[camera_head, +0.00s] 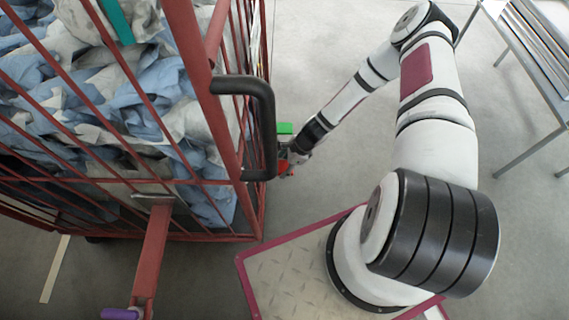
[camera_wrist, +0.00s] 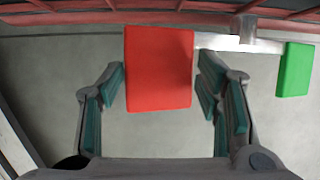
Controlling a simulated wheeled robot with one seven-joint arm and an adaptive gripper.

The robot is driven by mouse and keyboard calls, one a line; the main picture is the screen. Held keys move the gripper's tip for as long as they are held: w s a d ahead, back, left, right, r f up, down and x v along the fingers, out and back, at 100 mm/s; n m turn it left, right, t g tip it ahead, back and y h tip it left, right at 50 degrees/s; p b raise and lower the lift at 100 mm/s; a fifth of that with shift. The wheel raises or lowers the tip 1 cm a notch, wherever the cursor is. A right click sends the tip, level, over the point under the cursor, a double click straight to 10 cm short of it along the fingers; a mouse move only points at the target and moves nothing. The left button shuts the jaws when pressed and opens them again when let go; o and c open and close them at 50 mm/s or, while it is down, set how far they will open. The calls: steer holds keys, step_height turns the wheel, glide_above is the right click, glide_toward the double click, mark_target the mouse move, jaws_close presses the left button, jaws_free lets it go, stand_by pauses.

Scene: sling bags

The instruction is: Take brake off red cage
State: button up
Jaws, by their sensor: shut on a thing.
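The red cage (camera_head: 153,250) fills the left of the head view, and its lower frame (camera_wrist: 130,17) runs across the top of the wrist view. A red brake pedal (camera_wrist: 158,68) and a green pedal (camera_wrist: 295,70) sit on a grey bar below that frame, red to the left of green. In the head view the red pedal (camera_head: 283,166) and the green pedal (camera_head: 285,128) show beside the cage's right side. My gripper (camera_wrist: 162,78) has one finger on each side of the red pedal and is shut on it. In the head view my gripper (camera_head: 292,158) is small and partly hidden.
The cage holds blue and white cloth (camera_head: 150,95). A black handle (camera_head: 262,115) sticks out from its right side, close to my gripper. A red bar with a purple end (camera_head: 122,313) reaches toward the front. A metal table (camera_head: 545,60) stands at the right. Open floor lies between.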

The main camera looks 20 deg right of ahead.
steer(key=shift+w+d, duration=0.2)
steer(key=shift+w, duration=0.35)
steer(key=o, duration=1.5)
steer(key=shift+o, duration=0.9)
steer(key=shift+s, duration=0.15)
steer(key=v, duration=1.2)
steer(key=shift+s+a, duration=0.1)
